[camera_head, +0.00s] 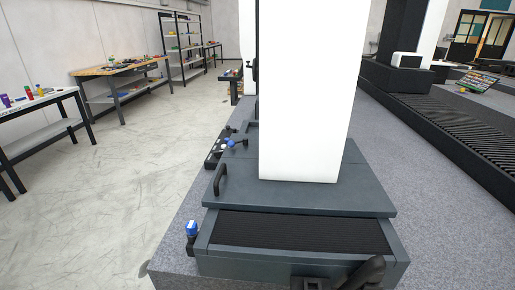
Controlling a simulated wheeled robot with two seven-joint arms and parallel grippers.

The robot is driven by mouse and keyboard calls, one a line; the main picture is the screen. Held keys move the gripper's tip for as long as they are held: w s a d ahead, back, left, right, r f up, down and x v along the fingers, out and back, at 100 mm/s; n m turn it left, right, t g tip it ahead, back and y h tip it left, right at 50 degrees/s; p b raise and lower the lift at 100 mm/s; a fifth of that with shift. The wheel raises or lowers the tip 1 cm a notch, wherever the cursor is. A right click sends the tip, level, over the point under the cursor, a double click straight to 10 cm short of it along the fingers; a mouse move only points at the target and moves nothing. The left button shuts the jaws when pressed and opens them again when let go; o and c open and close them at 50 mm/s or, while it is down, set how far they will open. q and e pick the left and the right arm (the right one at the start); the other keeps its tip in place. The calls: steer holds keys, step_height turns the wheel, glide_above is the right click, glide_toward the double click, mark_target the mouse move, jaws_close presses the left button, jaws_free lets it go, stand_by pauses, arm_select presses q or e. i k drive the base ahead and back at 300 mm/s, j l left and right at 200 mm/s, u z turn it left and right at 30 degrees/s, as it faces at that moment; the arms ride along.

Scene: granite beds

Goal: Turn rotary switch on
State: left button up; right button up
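No part is clearly recognisable as a rotary switch. A small black control panel (215,152) lies on the left edge of the granite bed, and its details are too small to read. A blue-topped knob (230,143) stands beside it, and another blue-topped knob (191,229) on a dark stem is at the near left corner of the machine. A black part at the bottom edge, right of centre, seems to belong to my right arm; its fingers cannot be made out. It is apart from both knobs. My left gripper is not in view.
A dark grey machine carriage (300,197) with a black handle (220,178) and a tall white column (305,90) fills the middle and hides what is behind. Worktables (120,70) and shelves (180,40) line the left wall. The pale floor (120,190) on the left is clear.

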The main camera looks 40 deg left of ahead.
mark_target(218, 153)
steer(key=u, duration=1.5)
